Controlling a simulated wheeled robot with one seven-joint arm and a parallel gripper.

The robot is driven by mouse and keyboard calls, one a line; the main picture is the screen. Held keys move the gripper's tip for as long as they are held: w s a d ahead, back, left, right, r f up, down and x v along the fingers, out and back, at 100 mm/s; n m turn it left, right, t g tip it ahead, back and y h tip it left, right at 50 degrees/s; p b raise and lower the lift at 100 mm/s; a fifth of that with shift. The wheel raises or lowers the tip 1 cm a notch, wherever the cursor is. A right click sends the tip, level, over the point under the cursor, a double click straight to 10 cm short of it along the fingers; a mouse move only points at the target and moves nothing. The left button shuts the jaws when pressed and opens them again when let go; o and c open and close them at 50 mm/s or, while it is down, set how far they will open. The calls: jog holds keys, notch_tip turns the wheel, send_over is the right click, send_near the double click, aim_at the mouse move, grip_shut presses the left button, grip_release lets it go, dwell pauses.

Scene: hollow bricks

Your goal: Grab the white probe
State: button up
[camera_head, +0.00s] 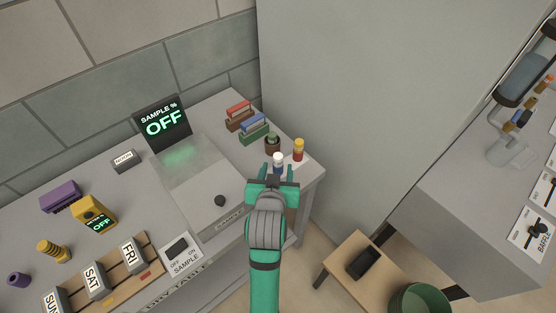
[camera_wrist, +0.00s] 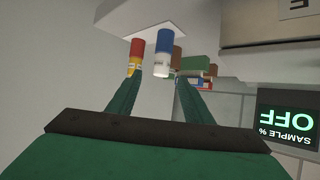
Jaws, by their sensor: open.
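The white probe (camera_head: 278,158) is a small upright cylinder with a white top and a blue lower part. It stands on a white card near the bench's right corner. It also shows in the wrist view (camera_wrist: 163,50), which is upside down, with its white end towards me. My gripper (camera_head: 280,174) is open and empty, just on the near side of the probe. In the wrist view, the two fingertips (camera_wrist: 160,79) point at the probe, one to each side in the picture. Whether they reach around it I cannot tell. The probe's lower end is partly hidden by my gripper in the head view.
A yellow and red probe (camera_head: 298,150) stands close right of the white one. A brown pot (camera_head: 272,144) with a green plant is just behind-left, and stacked books (camera_head: 252,128) lie farther back. The sample display (camera_head: 164,122) reads OFF. A grey wall rises beyond the bench corner.

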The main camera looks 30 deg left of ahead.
aim_at(278, 160)
jog(key=shift+a+x, duration=0.1)
jog(key=shift+x, duration=2)
jog(key=shift+a+x, duration=0.15)
jog(key=shift+x, duration=1.9)
jog(key=shift+r, duration=0.2)
jog(key=c, duration=1.2)
